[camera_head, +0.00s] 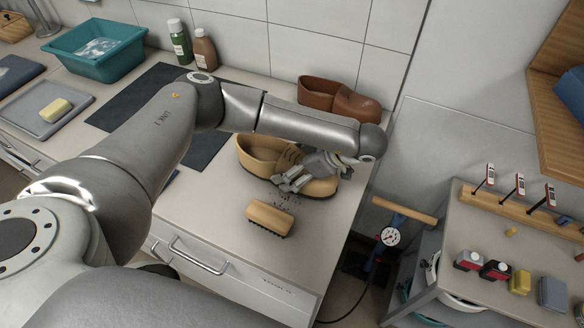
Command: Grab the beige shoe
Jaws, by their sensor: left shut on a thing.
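The beige shoe (258,150) rests on the light countertop, near its right end, with its opening to the left and its toe to the right. My left arm reaches over it from the left and hides part of its upper. My left gripper (292,184) is at the front half of the shoe, with its fingers shut on it. The exact contact of the fingers is partly hidden by the hand. My right gripper is not in view.
A brown shoe (342,100) stands behind, near the wall. A wooden brush (270,217) and dark crumbs lie in front of the beige shoe. A teal basin (97,52), two bottles (205,50) and a dark mat (150,92) are farther left. The counter ends at right.

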